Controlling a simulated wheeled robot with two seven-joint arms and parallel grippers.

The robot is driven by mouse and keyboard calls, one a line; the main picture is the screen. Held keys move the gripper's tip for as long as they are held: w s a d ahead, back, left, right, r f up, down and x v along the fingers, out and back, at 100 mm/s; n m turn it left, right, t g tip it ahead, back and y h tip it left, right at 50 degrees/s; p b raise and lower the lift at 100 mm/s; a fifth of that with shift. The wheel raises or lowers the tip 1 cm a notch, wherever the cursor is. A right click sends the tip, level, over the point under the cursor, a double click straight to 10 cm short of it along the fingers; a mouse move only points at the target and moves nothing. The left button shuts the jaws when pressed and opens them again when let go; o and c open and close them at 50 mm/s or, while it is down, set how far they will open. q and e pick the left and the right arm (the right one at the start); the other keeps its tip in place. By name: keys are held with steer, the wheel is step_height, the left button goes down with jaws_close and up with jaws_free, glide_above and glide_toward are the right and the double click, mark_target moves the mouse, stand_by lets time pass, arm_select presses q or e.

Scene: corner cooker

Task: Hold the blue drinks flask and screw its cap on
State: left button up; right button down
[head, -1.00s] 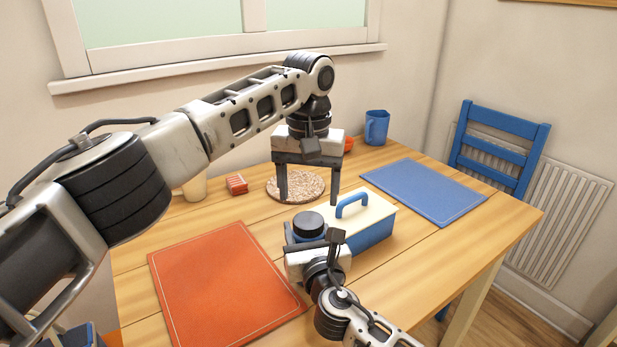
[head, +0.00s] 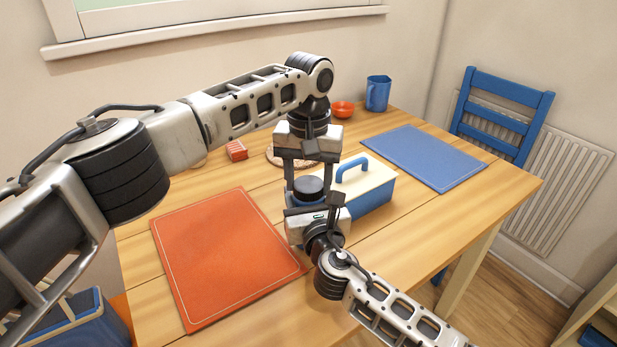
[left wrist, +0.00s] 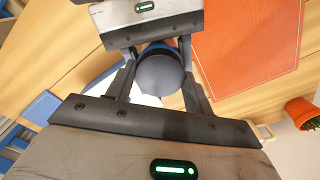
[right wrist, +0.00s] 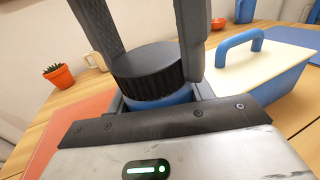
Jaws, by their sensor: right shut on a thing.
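The blue drinks flask (right wrist: 165,98) stands upright, mostly hidden; a blue band of it shows below the cap in the right wrist view. The dark ridged cap (right wrist: 148,70) sits on top of the flask; it also shows in the head view (head: 308,187) and left wrist view (left wrist: 160,76). I cannot tell how tight it is. My right gripper (head: 316,213) is shut on the flask body below the cap. My left gripper (head: 309,180) points down from above, open, with one finger on each side of the cap; they look very close to it.
A blue box with cream lid and blue handle (head: 367,190) stands close to the right of the flask. An orange mat (head: 225,260) lies to the left and a blue mat (head: 425,158) to the right. A round cork mat (head: 276,158), a blue mug (head: 378,94) and a red bowl (head: 343,109) lie behind.

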arm_select(q)
steer(key=shift+m, duration=1.7)
steer(key=shift+c, duration=0.2)
steer(key=o, duration=1.1)
steer(key=shift+d, duration=0.1)
steer(key=shift+r, duration=2.3)
steer(key=shift+c, duration=0.4)
